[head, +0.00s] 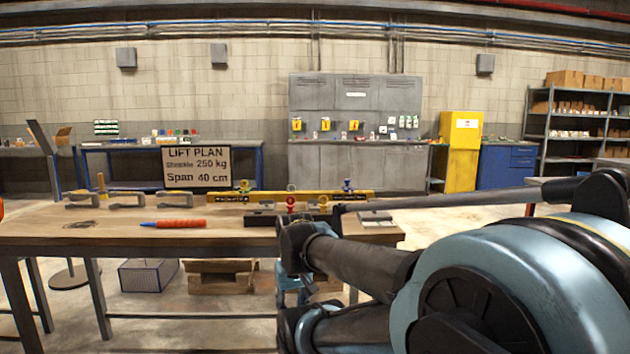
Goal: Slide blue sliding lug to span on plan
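The blue sliding lug (347,186) stands upright near the right end of a yellow spreader beam (290,196) on the workbench (110,232). A yellow lug (244,186) stands near the beam's left end. The lift plan board (196,167) behind the bench reads Shackle 250 kg, Span 40 cm. Marks along the beam are too small to read. My arm reaches in from the right, in front of the bench's right part, and hides some of it. I cannot make out my gripper's fingers in the head view.
An orange-handled tool (180,223) lies near the front edge, with grey clamps (128,198) at the left. A wooden pallet (222,276) and a mesh crate (148,275) are below.

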